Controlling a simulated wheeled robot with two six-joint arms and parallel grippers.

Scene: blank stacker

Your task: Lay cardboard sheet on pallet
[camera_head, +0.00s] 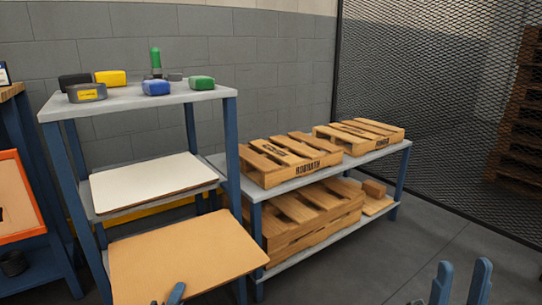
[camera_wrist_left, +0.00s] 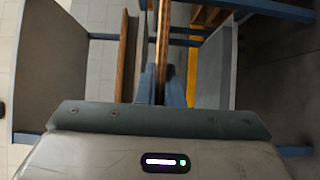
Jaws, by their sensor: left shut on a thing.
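A tan cardboard sheet (camera_head: 190,250) is held in front of the blue-framed shelf, tilted toward me. My left gripper (camera_head: 174,296) is shut on its near edge; in the left wrist view the sheet (camera_wrist_left: 163,45) shows as a thin brown strip between the fingers (camera_wrist_left: 161,88). My right gripper (camera_head: 461,282) is at the bottom right, its two fingers apart with nothing between them. A wooden pallet (camera_head: 290,160) lies on the top of the low bench, with a second pallet (camera_head: 358,134) to its right.
A white sheet (camera_head: 150,180) lies on the shelf's middle level. The shelf top (camera_head: 130,98) holds a tape roll (camera_head: 87,93) and small coloured items. More pallets (camera_head: 305,220) sit on the bench's lower level. A mesh fence (camera_head: 430,110) stands behind; floor at right is clear.

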